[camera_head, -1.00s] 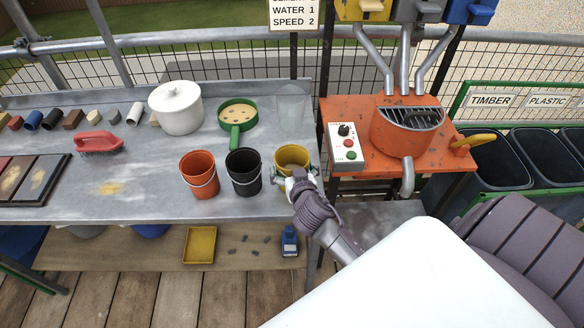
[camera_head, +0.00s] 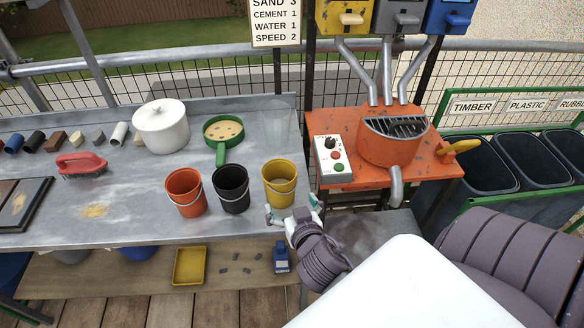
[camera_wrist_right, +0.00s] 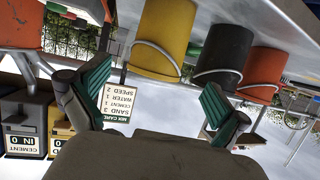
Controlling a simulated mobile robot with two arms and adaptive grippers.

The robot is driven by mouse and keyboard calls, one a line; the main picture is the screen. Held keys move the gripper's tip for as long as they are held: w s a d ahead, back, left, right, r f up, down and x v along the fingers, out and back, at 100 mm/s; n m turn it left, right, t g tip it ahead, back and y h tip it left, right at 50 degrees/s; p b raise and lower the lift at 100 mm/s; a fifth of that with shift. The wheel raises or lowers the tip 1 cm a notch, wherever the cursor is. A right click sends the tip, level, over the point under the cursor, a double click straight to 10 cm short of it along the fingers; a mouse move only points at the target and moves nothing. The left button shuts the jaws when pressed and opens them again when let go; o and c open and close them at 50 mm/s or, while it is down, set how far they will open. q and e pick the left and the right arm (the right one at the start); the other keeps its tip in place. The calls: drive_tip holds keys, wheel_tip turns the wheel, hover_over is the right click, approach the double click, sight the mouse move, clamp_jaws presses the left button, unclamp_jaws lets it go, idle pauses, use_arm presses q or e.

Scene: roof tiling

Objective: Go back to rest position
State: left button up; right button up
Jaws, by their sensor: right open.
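My right gripper (camera_head: 294,217) is open and empty at the front right edge of the workbench, just in front of the yellow bucket (camera_head: 279,183) and apart from it. In the right wrist view, its two green-padded fingers (camera_wrist_right: 150,104) are spread wide with nothing between them. The yellow bucket also shows upside down in that view (camera_wrist_right: 162,38). My left gripper is in neither view.
A black bucket (camera_head: 231,188) and an orange bucket (camera_head: 185,192) stand left of the yellow one on the grey workbench (camera_head: 130,228). The orange mixer (camera_head: 392,145) stands on its table to the right. A blue item (camera_head: 282,256) and yellow tray (camera_head: 190,266) lie on the lower shelf.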

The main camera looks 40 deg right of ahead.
drive_tip(key=shift+s+a+r, duration=0.15)
drive_tip(key=shift+s+r, duration=0.1)
drive_tip(key=shift+s, duration=0.2)
drive_tip(key=s+a+f+n+g+y, duration=0.3)
drive_tip(key=s+a+g, duration=0.15)
drive_tip(key=s, duration=0.35)
drive_tip(key=s+a+f+n+g+y, duration=0.25)
drive_tip(key=s+a+g, duration=0.2)
drive_tip(key=s, duration=0.35)
wheel_tip(320, 180, down, 25)
drive_tip(key=d+g, duration=0.1)
drive_tip(key=g, duration=0.1)
drive_tip(key=s+d+f+g, duration=0.1)
drive_tip(key=s+d+f, duration=0.2)
drive_tip(key=s+f, duration=1.4)
drive_tip(key=shift+s+f+n+h, duration=0.3)
drive_tip(key=shift+f+n+h, duration=0.05)
drive_tip(key=shift+n, duration=0.1)
